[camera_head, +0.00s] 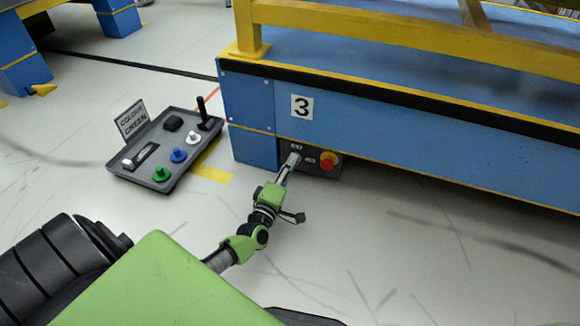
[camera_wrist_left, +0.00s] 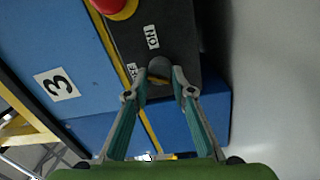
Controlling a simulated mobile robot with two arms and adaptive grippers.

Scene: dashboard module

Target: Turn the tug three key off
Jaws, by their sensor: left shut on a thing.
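The tug marked 3 (camera_head: 420,140) is a blue and yellow vehicle filling the right of the head view. Its dark control panel (camera_head: 318,172) is low on the side, with a red button (camera_head: 329,160) on a yellow base. My left gripper (camera_head: 293,159) reaches the panel left of the button. In the left wrist view its fingers (camera_wrist_left: 160,88) close around the grey key (camera_wrist_left: 159,68). The key sits close to an ON label (camera_wrist_left: 152,37) and a second, partly hidden label (camera_wrist_left: 131,72). Its exact turn angle is hard to tell. My right gripper is out of view.
A dark control box (camera_head: 166,191) with coloured buttons, a black lever and a sign stands on the floor left of the tug. Other blue and yellow structures (camera_head: 20,62) stand at the upper left. The floor (camera_head: 400,260) in front of the tug is clear.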

